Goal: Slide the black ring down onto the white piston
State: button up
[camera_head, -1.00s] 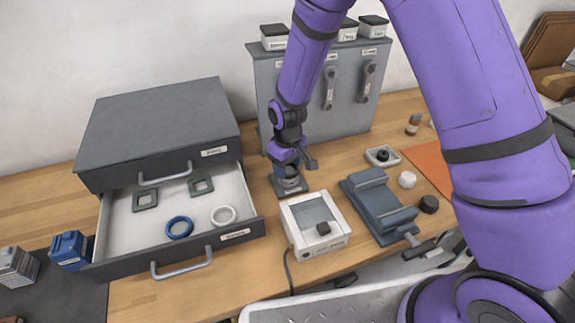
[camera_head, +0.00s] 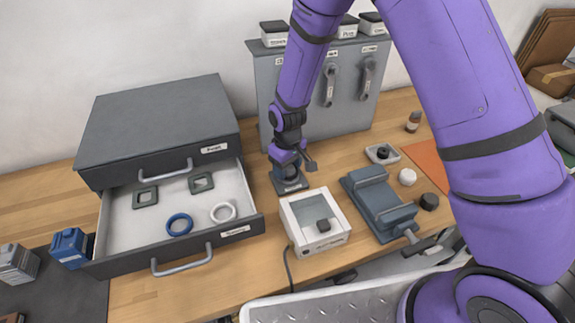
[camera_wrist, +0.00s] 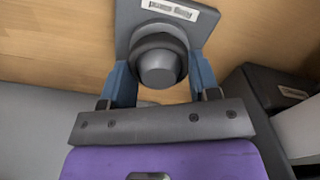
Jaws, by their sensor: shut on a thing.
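My gripper (camera_wrist: 161,76) is shut on the black ring (camera_wrist: 150,43), with one blue finger on each side of it. In the head view the gripper (camera_head: 287,171) is low over this base (camera_head: 292,186) and hides most of the ring and piston. I cannot tell how far down the piston the ring sits.
An open drawer (camera_head: 112,228) with blue and white rings and two square gaskets is at left. A white box-like device (camera_head: 330,243) stands just in front of the base, and a grey vise (camera_head: 372,200) is to the right. A grey panel (camera_head: 303,100) stands behind.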

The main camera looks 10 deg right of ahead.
jog(key=shift+f, duration=0.45)
jog(key=o, duration=1.2)
jog(key=shift+r, duration=0.1)
jog(key=shift+r, duration=4.45)
